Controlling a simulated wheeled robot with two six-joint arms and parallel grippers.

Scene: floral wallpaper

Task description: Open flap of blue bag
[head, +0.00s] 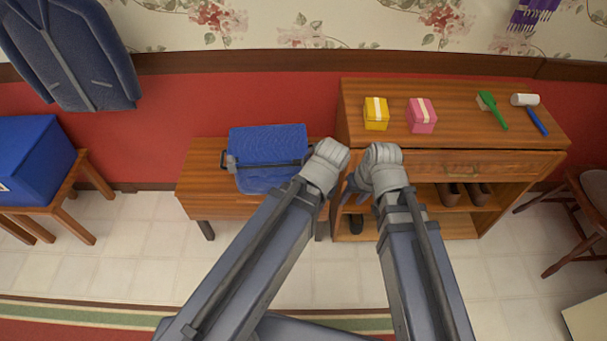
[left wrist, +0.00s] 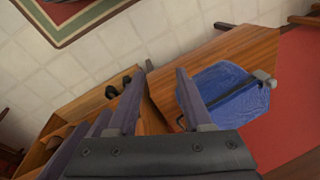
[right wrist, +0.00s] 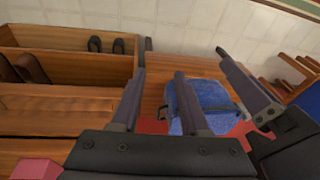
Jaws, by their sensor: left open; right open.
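The blue bag (head: 268,145) lies on a low wooden bench left of the cabinet, with a dark strap or bar across it and a grey fitting at its left end. I cannot tell which part is its flap or whether it is open. The bag also shows in the left wrist view (left wrist: 225,95) and the right wrist view (right wrist: 203,105). My left gripper (left wrist: 160,84) is open and empty, apart from the bag. My right gripper (right wrist: 158,74) is open and empty, in front of the cabinet and right of the bag in the head view (head: 354,188).
The low bench (head: 200,180) has bare wood left of the bag. A blue box (head: 35,160) stands on a side table.

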